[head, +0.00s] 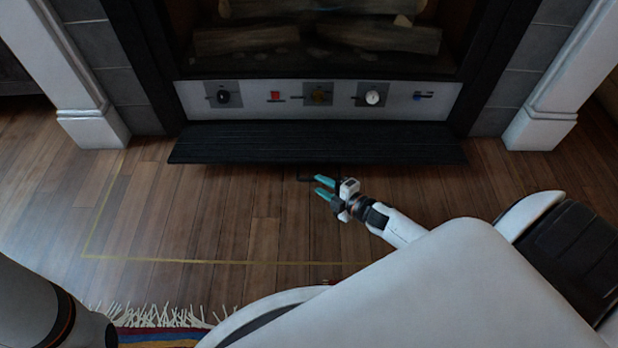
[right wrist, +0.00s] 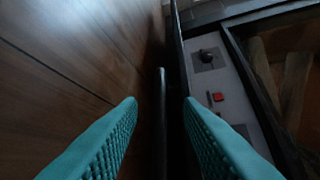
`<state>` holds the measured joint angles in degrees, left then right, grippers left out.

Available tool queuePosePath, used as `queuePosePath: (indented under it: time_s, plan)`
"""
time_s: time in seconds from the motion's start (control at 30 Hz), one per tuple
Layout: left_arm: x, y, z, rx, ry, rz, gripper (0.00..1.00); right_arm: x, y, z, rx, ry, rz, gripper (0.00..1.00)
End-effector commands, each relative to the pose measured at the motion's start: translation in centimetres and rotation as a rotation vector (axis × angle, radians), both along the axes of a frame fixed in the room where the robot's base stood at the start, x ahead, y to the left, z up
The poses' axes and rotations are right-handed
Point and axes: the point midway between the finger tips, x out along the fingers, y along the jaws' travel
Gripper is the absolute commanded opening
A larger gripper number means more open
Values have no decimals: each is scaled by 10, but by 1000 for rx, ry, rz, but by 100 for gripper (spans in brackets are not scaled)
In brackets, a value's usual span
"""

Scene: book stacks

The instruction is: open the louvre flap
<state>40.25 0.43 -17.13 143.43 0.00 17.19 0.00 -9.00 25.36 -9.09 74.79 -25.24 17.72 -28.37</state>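The louvre flap (head: 318,146) is a wide black slatted panel at the foot of the fireplace in the head view. It juts out below the exposed control strip. My right gripper (head: 317,187), with teal fingers, is just in front of the flap's front edge, low over the floor. In the right wrist view my right gripper (right wrist: 160,101) is open. A thin dark bar (right wrist: 162,110), seemingly the flap's handle, runs between its fingers with gaps on both sides. The flap's dark edge (right wrist: 178,60) lies just beyond. My left gripper is out of view.
The light control strip (head: 340,98) carries knobs and a red switch (head: 275,97). Logs (head: 380,37) lie in the firebox above. White pillars stand at both sides. The wooden floor (head: 200,215) is clear; a fringed rug (head: 155,335) lies at the lower left.

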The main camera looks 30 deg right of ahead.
Motion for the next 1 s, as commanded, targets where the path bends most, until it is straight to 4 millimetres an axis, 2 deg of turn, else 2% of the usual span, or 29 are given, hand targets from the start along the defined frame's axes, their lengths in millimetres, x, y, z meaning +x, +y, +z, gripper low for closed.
queuePosePath:
  time_s: [0.03,0.3,0.5,0.77,0.97,1.0]
  plan:
    - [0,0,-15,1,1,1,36,11,3,-9,-2,-4,2,33]
    - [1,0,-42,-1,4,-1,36,52,13,-18,-2,-2,-1,33]
    - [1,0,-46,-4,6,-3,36,62,17,-18,-1,-1,-1,33]
    - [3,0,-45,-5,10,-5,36,63,17,-17,-1,0,-2,33]
    - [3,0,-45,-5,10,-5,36,62,17,-18,-1,1,-1,0]
    - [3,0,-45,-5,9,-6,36,62,17,-18,-1,1,-1,0]
